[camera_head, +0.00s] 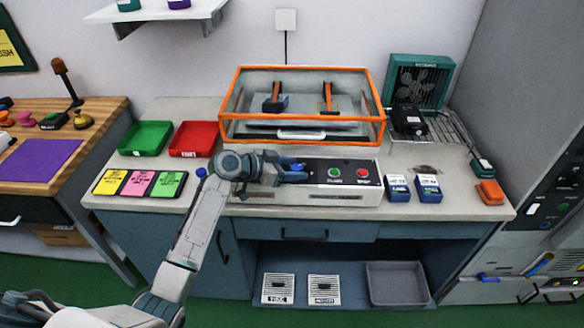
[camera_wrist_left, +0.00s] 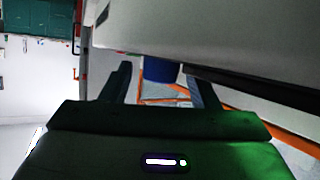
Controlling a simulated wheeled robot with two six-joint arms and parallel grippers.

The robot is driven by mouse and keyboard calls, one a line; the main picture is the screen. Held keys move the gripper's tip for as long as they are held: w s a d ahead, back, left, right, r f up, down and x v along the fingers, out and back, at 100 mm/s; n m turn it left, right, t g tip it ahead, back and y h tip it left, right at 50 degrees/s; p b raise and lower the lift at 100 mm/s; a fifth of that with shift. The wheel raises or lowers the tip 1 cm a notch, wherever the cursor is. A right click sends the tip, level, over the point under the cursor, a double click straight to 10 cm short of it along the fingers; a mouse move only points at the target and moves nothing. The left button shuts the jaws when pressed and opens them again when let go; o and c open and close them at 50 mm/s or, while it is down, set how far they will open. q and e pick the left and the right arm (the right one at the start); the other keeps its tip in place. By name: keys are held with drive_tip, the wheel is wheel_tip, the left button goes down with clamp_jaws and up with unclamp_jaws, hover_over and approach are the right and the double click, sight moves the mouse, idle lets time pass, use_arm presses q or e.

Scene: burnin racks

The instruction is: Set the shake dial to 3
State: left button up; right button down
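The shaker is an orange-framed clear box with a white front panel (camera_head: 347,193) on the counter in the head view. A green and a red button show on the panel. My left gripper (camera_head: 298,176) is at the panel's left part, pointing right, and hides much of it. In the left wrist view, a blue knob (camera_wrist_left: 161,70), apparently the shake dial, shows between the fingertips of my left gripper (camera_wrist_left: 160,82). The fingers stand apart with small gaps beside the knob. Its pointer and numbers cannot be read. My right gripper is out of view.
A green tray (camera_head: 146,138) and a red tray (camera_head: 194,139) stand left of the shaker. Yellow, pink and green cards lie before them. Two blue-and-white boxes (camera_head: 428,188) stand right of the panel. A green fan unit (camera_head: 418,77) is behind.

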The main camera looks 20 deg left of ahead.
use_arm(q)
drive_tip(key=shift+s+a, duration=0.15)
drive_tip(key=shift+a, duration=0.05)
drive_tip(key=b+v, duration=0.2)
drive_tip(key=v, duration=0.7)
drive_tip(key=shift+b, duration=0.35)
drive_tip(key=shift+s+a+r, duration=0.3)
drive_tip(key=shift+s+a, duration=0.1)
